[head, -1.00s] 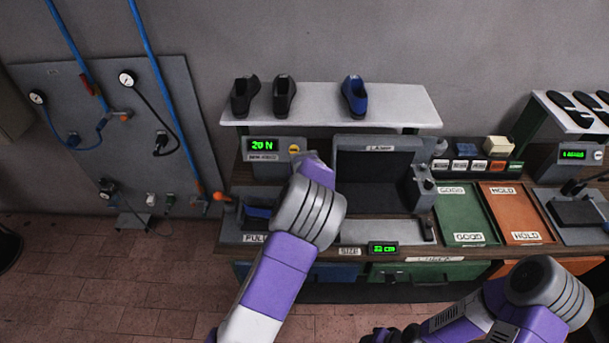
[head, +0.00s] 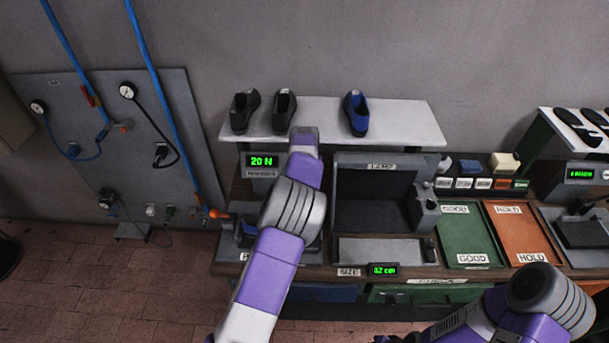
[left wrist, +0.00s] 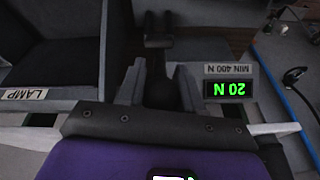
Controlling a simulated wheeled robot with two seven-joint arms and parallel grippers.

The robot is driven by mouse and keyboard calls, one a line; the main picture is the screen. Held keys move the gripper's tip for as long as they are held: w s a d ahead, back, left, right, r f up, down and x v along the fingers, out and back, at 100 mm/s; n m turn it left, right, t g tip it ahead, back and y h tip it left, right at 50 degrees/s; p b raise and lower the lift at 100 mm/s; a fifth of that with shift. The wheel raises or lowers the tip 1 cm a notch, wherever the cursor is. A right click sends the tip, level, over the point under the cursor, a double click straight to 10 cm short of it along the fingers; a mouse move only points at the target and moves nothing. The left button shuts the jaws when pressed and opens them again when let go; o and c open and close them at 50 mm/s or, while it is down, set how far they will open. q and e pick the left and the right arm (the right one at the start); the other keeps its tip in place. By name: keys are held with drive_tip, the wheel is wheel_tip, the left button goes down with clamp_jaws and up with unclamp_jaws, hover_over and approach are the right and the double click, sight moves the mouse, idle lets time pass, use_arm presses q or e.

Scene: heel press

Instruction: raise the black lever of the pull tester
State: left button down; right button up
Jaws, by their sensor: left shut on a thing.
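The pull tester (head: 257,184) stands at the left end of the bench, its green display (head: 262,161) reading 20 N. In the head view my left forearm hides the gripper, the lever and part of the tester. A blue thing (head: 249,229) sits low in the tester. Only a dark bit of my right gripper (head: 392,339) shows at the bottom edge.
The lamp box (head: 372,200) stands right of the tester. A shelf (head: 400,125) with two black shoes and one blue shoe is behind. The green GOOD tray (head: 463,235) and orange HOLD tray (head: 517,235) lie to the right. A hose panel (head: 75,150) is at left.

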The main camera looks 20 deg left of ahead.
use_arm(q)
drive_tip(key=shift+w+r, duration=0.15)
drive_tip(key=shift+r, duration=0.05)
drive_tip(key=c, duration=1.1)
unclamp_jaws()
drive_tip(key=shift+f, duration=0.1)
drive_tip(key=b+v, duration=0.1)
drive_tip(key=v, duration=0.6)
drive_tip(key=shift+r, duration=0.25)
